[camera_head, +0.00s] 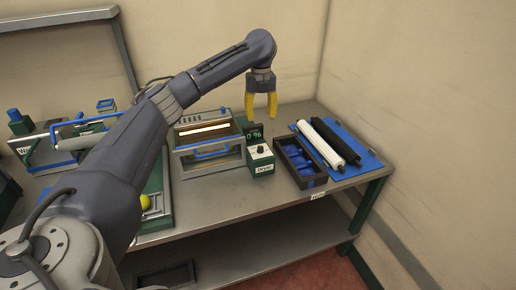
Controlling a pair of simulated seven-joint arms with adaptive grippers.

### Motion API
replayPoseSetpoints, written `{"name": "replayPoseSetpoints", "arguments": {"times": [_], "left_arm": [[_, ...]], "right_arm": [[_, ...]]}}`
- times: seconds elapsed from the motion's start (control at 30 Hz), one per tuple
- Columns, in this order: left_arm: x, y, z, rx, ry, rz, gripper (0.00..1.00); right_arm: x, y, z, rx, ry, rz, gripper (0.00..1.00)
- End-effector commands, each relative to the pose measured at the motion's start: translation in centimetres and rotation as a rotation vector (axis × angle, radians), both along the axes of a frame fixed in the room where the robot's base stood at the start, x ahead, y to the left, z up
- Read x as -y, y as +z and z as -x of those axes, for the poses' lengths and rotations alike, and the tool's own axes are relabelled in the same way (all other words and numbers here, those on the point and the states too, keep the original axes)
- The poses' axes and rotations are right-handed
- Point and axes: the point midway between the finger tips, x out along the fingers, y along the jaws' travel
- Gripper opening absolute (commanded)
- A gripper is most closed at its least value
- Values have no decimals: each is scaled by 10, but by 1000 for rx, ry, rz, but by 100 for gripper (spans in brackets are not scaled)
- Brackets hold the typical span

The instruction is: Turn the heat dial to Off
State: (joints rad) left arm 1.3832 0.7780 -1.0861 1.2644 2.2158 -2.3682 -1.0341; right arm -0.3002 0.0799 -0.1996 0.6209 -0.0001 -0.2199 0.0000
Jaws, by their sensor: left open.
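The heat dial (260,149) is a small dark knob on a pale control box (258,161) whose label reads "Dryer". Its pointer setting is too small to tell. A dark display (254,132) above it shows green characters that look like "0 %"; any digit before them may be hidden. The dryer (208,150), with a blue handle and a lit slot, stands just left of the box. My left gripper (261,116) has yellow fingers pointing down, is open and empty, and hangs above the display, apart from the dial. My right gripper is out of view.
A dark tray (293,148) with blue pieces stands right of the dial box. A blue board (357,163) with a white and a black roller lies beyond it. A yellow ball (145,203) sits beside my arm. Walls close off the back and right.

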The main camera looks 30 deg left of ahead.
Motion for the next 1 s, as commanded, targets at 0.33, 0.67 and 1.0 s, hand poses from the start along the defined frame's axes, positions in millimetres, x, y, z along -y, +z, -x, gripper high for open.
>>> {"name": "replayPoseSetpoints", "arguments": {"times": [0.33, 0.67, 1.0], "left_arm": [[0, -64, 1, -4, 0, 1, 48], [1, -119, 1, -2, 1, 2, 48], [0, -150, 0, -1, 1, 1, 48]], "right_arm": [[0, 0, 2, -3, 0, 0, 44], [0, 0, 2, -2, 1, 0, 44], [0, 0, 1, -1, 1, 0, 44]]}}
